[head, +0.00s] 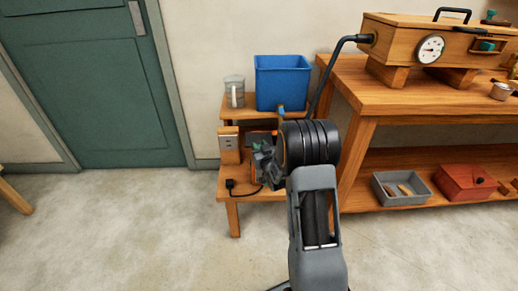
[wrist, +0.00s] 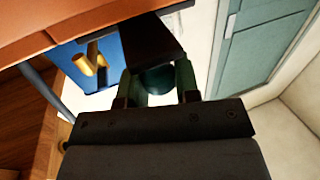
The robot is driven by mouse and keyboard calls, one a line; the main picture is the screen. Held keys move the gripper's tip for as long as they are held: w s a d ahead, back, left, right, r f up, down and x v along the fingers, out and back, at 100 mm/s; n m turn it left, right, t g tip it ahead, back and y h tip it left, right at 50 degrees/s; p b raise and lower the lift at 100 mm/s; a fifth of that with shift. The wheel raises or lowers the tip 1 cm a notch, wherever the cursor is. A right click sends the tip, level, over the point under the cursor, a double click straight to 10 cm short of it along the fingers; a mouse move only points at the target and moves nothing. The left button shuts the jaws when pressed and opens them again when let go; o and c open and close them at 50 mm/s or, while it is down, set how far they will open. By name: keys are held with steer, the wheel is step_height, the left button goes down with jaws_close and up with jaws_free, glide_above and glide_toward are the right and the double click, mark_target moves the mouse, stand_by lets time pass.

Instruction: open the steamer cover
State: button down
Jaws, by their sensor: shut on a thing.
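The steamer, an orange body (wrist: 75,22), fills the upper left of the wrist view; in the head view only bits of orange show beside my gripper on the small wooden stand. A dark flat panel (wrist: 132,38), apparently the steamer cover, lies just beyond my fingers, tilted in the picture. My gripper (wrist: 158,92) is shut on a dark green rounded piece (wrist: 157,77), which looks like the cover's knob. In the head view my gripper (head: 262,152) is over the stand, and my arm hides much of the steamer. How far the cover is open I cannot tell.
A blue bin (head: 283,83) and a glass jar (head: 234,90) stand on the stand's upper step. A socket block (head: 229,143) and corded plug (head: 231,184) are on the left. A black pipe (head: 324,80) runs up to a wooden box (head: 420,38). Floor ahead-left is clear.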

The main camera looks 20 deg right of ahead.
steer(key=c, duration=0.8)
jaws_free()
steer(key=shift+s, duration=0.1)
steer(key=s, duration=0.4)
steer(key=s+p, duration=0.1)
steer(key=s, duration=0.8)
steer(key=shift+s+a+p, duration=0.3)
steer(key=shift+a+p, duration=0.1)
